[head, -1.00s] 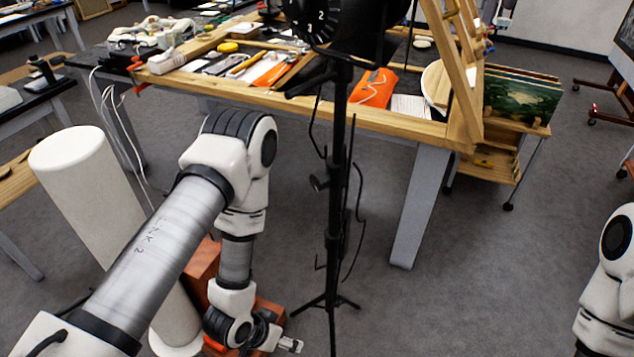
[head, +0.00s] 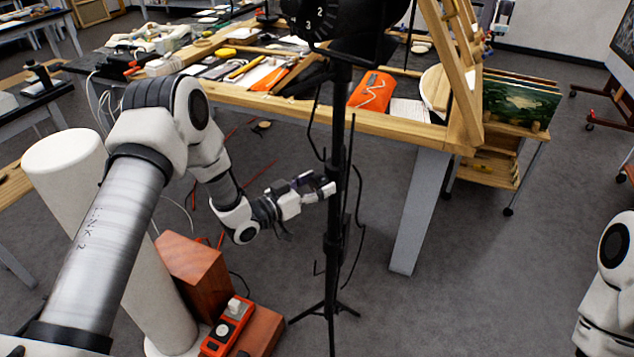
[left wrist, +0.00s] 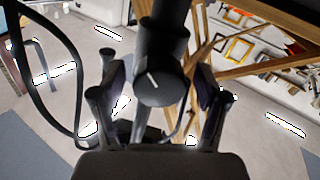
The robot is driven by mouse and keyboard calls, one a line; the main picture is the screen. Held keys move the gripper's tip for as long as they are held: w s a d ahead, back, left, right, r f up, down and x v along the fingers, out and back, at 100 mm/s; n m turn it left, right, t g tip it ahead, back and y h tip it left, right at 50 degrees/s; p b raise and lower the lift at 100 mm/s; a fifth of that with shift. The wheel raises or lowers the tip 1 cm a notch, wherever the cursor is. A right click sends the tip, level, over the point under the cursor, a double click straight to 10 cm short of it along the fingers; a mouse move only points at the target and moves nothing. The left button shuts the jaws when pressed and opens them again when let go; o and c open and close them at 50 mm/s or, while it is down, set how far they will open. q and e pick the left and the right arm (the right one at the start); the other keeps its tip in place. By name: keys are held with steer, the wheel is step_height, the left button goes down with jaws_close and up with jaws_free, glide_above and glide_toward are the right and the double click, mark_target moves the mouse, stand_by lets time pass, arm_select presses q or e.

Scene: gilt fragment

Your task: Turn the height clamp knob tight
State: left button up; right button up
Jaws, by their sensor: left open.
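The black stand (head: 338,150) rises upright in the middle of the head view, with a dark lamp head (head: 345,40) on top and splayed legs on the floor. The height clamp knob (left wrist: 158,85) is a dark round knob with a white mark line, in the middle of the left wrist view. My left gripper (head: 328,188) is open at the stand's pole, with one finger on each side of the knob. I cannot tell whether the fingers touch it. In the head view the knob is not clearly distinguishable behind the gripper. My right gripper is out of view.
Dark cables hang along the stand. A reddish wooden box (head: 193,262) and an orange device (head: 228,326) are low at left. The floor right of the stand is clear.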

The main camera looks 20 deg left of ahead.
arm_select(q)
steer(key=shift+c, duration=0.3)
steer(key=c, duration=1.1)
steer(key=shift+f, duration=0.1)
steer(key=m+b, duration=0.2)
steer(key=m, duration=0.1)
steer(key=shift+f, duration=0.1)
steer(key=m+b, duration=0.3)
steer(key=m, duration=0.2)
steer(key=m+b, duration=0.3)
steer(key=m, duration=0.2)
steer(key=shift+m+b, duration=1.5)
steer(key=shift+m, duration=0.7)
